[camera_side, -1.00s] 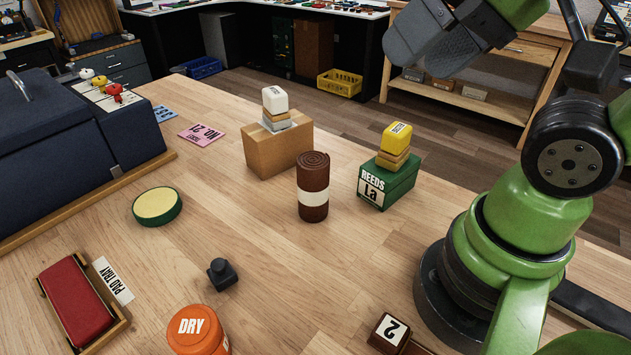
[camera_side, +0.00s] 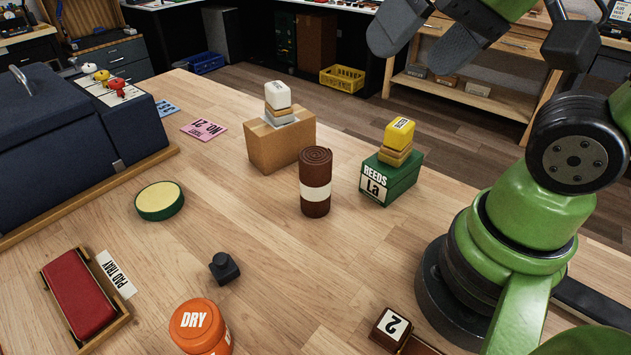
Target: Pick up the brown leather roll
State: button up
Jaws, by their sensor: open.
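The brown leather roll (camera_side: 316,172) stands upright on the wooden table, with a pale band around its lower half and a spiral top. It is between the cardboard box and the green reeds box. My gripper (camera_side: 408,62) is high at the top of the picture, to the right of the roll and well above the table. Its two dark fingers are apart with nothing between them. Nothing hides the roll.
A cardboard box (camera_side: 262,148) and a green reeds box (camera_side: 403,180), both with stacked blocks on top, flank the roll. A black knob (camera_side: 224,268), an orange jar (camera_side: 195,325), a green-rimmed round pad (camera_side: 159,201) and a red pad tray (camera_side: 125,318) stand left and in front. Table around the roll's front is clear.

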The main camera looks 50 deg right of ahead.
jog(key=w+f+m+g+h, duration=0.3)
jog(key=w+f+m+g, duration=0.15)
jog(key=w, duration=0.35)
jog(key=m+h, duration=0.3)
jog(key=m, duration=0.2)
send_over(313, 158)
jog(key=a, duration=0.2)
notch_tip(313, 158, down, 10)
jog(key=shift+g, duration=0.35)
jog(key=x, duration=0.9)
jog(key=shift+s+a+f, duration=0.1)
jog(key=shift+s+f, duration=0.2)
jog(key=shift+f, duration=0.2)
jog(key=c, duration=1.1)
